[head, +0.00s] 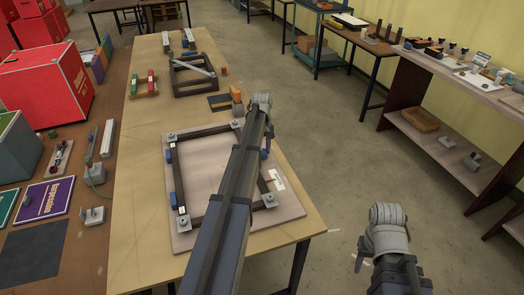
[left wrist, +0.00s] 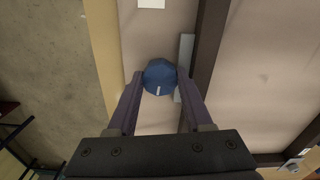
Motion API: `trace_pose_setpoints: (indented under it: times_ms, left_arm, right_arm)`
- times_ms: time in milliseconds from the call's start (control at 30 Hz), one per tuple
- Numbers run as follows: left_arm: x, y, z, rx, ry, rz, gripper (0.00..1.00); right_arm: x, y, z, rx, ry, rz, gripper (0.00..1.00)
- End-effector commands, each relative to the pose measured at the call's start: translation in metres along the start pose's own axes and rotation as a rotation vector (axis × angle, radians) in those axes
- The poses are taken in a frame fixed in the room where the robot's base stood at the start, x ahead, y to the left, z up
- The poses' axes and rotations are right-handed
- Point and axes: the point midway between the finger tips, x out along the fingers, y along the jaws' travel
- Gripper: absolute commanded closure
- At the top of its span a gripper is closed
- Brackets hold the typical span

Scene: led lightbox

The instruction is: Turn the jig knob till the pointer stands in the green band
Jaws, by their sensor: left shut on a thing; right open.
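In the left wrist view a blue round knob (left wrist: 159,77) with a short white line on it stands between the two fingers of my left gripper (left wrist: 160,82). The fingers touch it on both sides, so the gripper is shut on it. A white card (left wrist: 151,3) is cut off at the top of this view. In the head view the jig, a dark square frame (head: 205,133) on a pale board (head: 210,170), lies on the table. A white card with a small red mark (head: 278,179) is on the board's right side. My left arm hides the gripper there. No green band is discernible.
The wooden table (head: 140,200) has bare surface left of the board. Another dark frame (head: 193,75) and small blocks stand farther back. A red box (head: 45,85) is on the left bench. A shelf with parts (head: 450,140) is at the right. Floor separates it from the table.

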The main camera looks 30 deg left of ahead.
Motion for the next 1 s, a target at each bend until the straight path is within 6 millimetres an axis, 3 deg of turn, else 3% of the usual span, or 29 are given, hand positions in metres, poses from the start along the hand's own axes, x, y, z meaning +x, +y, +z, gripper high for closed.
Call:
trace_pose_setpoints:
  times_ms: [600,633,867,1000]
  left_arm:
    - [0.0,-0.0002,0.0002,-0.032,0.0,0.0,1.0]
    - [0.0,-0.0002,0.0002,-0.032,0.0,0.0,0.46]
    - [0.0,-0.0002,0.0001,-0.032,0.0,0.0,0.2]
    - [0.0,-0.0006,0.0001,-0.032,0.0,-0.001,0.19]
  right_arm:
    - [0.0,0.0,0.0,0.0,0.0,0.0,0.5]
    - [0.0,0.0,0.0,0.0,0.0,0.0,0.5]
    - [0.0,0.0,0.0,0.0,0.0,0.0,0.5]
    - [0.0,0.0,0.0,0.0,0.0,0.0,0.5]
